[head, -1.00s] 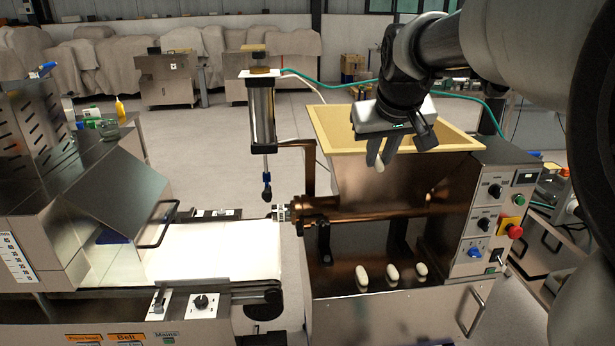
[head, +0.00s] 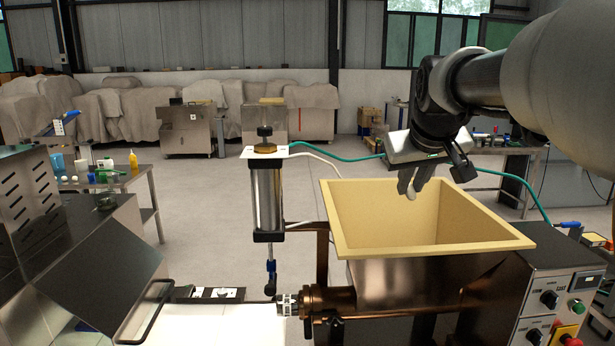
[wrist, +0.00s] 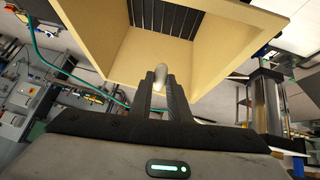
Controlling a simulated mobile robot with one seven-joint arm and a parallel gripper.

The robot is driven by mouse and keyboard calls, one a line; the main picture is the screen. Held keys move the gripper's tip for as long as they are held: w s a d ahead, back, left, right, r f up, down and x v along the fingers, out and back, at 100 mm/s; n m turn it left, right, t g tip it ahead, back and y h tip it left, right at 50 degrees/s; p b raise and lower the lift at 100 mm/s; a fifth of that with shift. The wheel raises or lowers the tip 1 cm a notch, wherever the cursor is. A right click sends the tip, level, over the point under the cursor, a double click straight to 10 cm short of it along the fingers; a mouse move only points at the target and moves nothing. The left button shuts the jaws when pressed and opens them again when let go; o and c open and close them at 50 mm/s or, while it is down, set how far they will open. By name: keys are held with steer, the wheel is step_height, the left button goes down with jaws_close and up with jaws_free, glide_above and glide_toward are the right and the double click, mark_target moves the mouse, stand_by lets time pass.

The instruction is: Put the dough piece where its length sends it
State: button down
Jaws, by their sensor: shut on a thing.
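My gripper (head: 408,190) hangs over the back left part of the yellow hopper (head: 430,250) in the head view. The dough piece (head: 411,193) shows only as a small pale bit in the head view. The hopper (wrist: 215,60) opens beyond the fingertips in the wrist view, with dark slats at its bottom. The white belt (head: 215,325) lies at the lower left of the head view.
A vertical cylinder (head: 267,200) on a post stands left of the hopper. A control panel (head: 550,310) with a red button is at the lower right. A steel hood (head: 95,265) stands at the left. A green hose (head: 330,154) runs behind the hopper.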

mark_target(412, 187)
steer(key=w+d+f, duration=0.3)
steer(key=w+f, duration=0.1)
steer(key=w, duration=0.3)
steer(key=shift+w+d+f, duration=0.2)
steer(key=shift+d+f, duration=0.1)
stand_by(0.3)
steer(key=c, duration=1.6)
jaws_free()
steer(key=shift+r, duration=0.1)
steer(key=shift+r+p, duration=1.6)
steer(key=shift+r, duration=0.35)
